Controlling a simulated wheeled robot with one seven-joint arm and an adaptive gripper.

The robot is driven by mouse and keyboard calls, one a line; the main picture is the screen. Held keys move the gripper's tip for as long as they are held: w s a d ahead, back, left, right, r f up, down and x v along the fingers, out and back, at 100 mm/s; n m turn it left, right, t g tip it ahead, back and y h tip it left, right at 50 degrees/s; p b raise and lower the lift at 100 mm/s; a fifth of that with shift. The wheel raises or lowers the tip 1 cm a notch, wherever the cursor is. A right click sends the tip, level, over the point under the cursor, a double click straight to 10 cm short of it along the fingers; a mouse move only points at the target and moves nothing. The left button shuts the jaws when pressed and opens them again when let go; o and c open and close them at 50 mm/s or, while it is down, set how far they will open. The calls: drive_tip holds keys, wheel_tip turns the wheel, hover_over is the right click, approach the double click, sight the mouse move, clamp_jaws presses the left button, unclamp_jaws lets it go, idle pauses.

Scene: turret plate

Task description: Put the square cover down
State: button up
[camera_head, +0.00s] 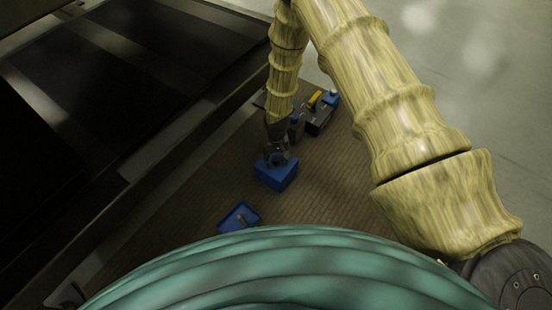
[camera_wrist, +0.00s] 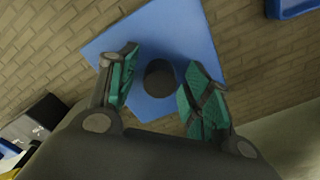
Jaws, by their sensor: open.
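The square cover (camera_wrist: 155,35) is a flat blue square with a round dark knob (camera_wrist: 160,78) in its middle. In the wrist view my gripper (camera_wrist: 155,88) is open, with one teal-padded finger on each side of the knob and gaps showing between pads and knob. In the head view my gripper (camera_head: 277,154) is right above the blue square body (camera_head: 276,174), which looks block-like and level on the brown surface. Whether the cover lies on a separate box is unclear. The knob is hidden by my gripper in the head view.
A blue open tray (camera_head: 239,217) with a small grey thing in it lies nearer; its edge shows in the wrist view (camera_wrist: 292,8). Behind the cover stands a dark plate (camera_head: 318,117) with a yellow piece (camera_head: 315,98) and a blue piece (camera_head: 331,98). Brown floor (camera_head: 335,180) is clear rightward.

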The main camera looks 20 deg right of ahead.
wheel_tip(320, 180, up, 12)
drive_tip(key=p, duration=0.5)
drive_tip(key=s+f+y, duration=0.1)
drive_tip(key=s+f, duration=0.2)
drive_tip(key=s, duration=0.7)
drive_tip(key=s+f, duration=0.2)
drive_tip(key=s, duration=0.7)
drive_tip(key=s+d+r, duration=0.1)
drive_tip(key=s, duration=0.8)
drive_tip(key=s+d+r+n+h, duration=0.1)
drive_tip(key=s+d, duration=0.1)
drive_tip(key=s, duration=0.7)
drive_tip(key=shift+d+r, duration=0.25)
